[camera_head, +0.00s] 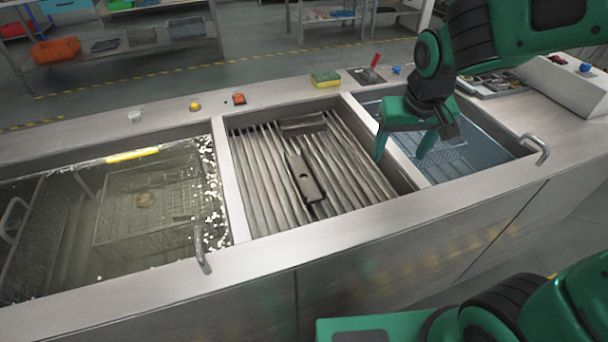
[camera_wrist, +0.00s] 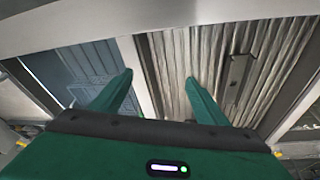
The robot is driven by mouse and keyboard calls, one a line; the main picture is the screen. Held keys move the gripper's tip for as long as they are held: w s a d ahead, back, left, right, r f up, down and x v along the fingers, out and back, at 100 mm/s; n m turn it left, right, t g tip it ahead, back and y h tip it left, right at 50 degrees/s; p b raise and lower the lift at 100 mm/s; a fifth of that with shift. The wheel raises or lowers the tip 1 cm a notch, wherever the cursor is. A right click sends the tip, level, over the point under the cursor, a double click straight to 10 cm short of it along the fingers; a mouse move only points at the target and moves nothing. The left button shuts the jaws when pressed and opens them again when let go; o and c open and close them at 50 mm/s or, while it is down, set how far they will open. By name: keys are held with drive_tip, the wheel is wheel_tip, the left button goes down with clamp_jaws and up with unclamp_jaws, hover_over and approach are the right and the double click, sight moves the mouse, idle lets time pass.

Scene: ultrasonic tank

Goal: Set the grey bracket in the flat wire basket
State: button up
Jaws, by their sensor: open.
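The grey bracket (camera_head: 304,178), a dark elongated plate with a hole, lies on the ribbed slats of the middle bay; it also shows in the wrist view (camera_wrist: 237,72). A flat, pale mesh shape, likely the flat wire basket (camera_head: 447,154), lies in the bluish right-hand tank, partly hidden by my gripper. My gripper (camera_head: 400,157) is open and empty, pointing down above the divider between the middle bay and right tank. In the wrist view its fingertips (camera_wrist: 159,78) are apart, with the bracket off to their right.
The left tank (camera_head: 226,180) holds liquid and a deeper wire basket (camera_head: 150,240) with a small round thing inside. Raised handles (camera_head: 202,252) (camera_head: 540,150) stand at the front. A sponge (camera_head: 325,79) and red-handled item (camera_head: 375,62) sit on the back ledge.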

sight(304, 175)
drive_tip(key=w+a+f+n, duration=0.1)
drive_tip(key=a+f, duration=0.1)
drive_tip(key=a, duration=0.4)
drive_tip(key=w+a+f+n+y, duration=0.1)
drive_tip(key=w+a+f, duration=0.1)
drive_tip(key=a, duration=0.4)
drive_tip(key=w+a+f+n+t, duration=0.1)
drive_tip(key=a+f, duration=0.1)
drive_tip(key=a, duration=0.5)
drive_tip(key=shift+w+f+y, duration=0.3)
drive_tip(key=shift+w+y, duration=0.05)
drive_tip(key=shift+y, duration=0.05)
drive_tip(key=shift+a+x, duration=0.15)
drive_tip(key=shift+x, duration=1.45)
drive_tip(key=shift+a+x, duration=0.15)
drive_tip(key=shift+x, duration=1.45)
drive_tip(key=shift+r, duration=0.1)
drive_tip(key=shift+c, duration=0.6)
drive_tip(key=c, duration=1.5)
drive_tip(key=shift+c, duration=0.2)
drive_tip(key=shift+r, duration=0.1)
